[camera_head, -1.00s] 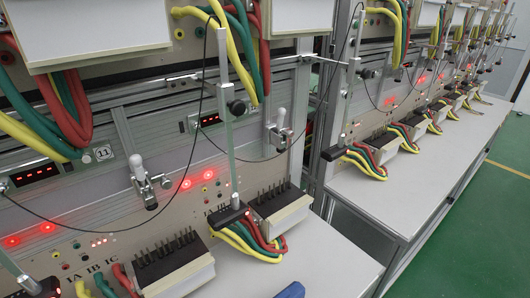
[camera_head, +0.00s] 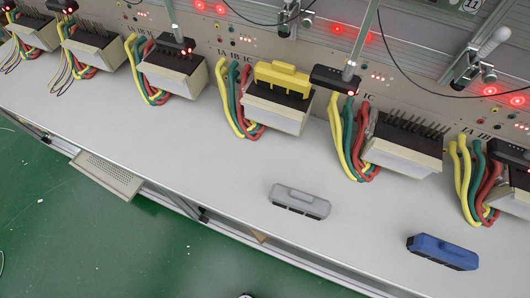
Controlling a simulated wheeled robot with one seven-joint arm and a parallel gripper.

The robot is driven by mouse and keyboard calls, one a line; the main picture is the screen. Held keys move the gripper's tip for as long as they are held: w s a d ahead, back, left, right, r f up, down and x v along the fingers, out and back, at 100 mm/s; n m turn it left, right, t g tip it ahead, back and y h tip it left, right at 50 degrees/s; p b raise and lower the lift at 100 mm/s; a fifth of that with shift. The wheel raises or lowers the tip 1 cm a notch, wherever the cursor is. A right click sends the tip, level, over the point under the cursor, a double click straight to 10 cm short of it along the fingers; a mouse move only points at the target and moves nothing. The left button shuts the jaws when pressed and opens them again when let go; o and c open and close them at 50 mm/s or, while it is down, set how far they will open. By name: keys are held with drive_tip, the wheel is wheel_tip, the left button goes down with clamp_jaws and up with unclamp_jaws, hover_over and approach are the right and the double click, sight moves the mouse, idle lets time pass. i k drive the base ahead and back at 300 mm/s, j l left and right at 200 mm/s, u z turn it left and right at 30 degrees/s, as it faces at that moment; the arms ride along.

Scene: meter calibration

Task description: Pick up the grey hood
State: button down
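The grey hood (camera_head: 300,201) lies on the white bench top (camera_head: 225,185), right of the middle of the head view, nearer the bench's front edge than the terminal blocks. It is a small grey block with a raised grip on top and dark openings along its near side. Nothing touches it. My gripper is not in view.
A blue hood (camera_head: 442,251) lies to the right on the bench. A yellow hood (camera_head: 282,77) sits on a terminal block (camera_head: 273,117) behind the grey one. Other blocks with pins (camera_head: 407,142) and thick coloured cables line the back. Green floor (camera_head: 110,240) lies in front.

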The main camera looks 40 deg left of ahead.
sight(317, 208)
drive_tip(key=u, duration=0.9)
drive_tip(key=k+j+z, duration=0.1)
drive_tip(key=k, duration=0.2)
drive_tip(key=k+j, duration=0.2)
drive_tip(key=k+z, duration=0.05)
drive_tip(key=k, duration=0.05)
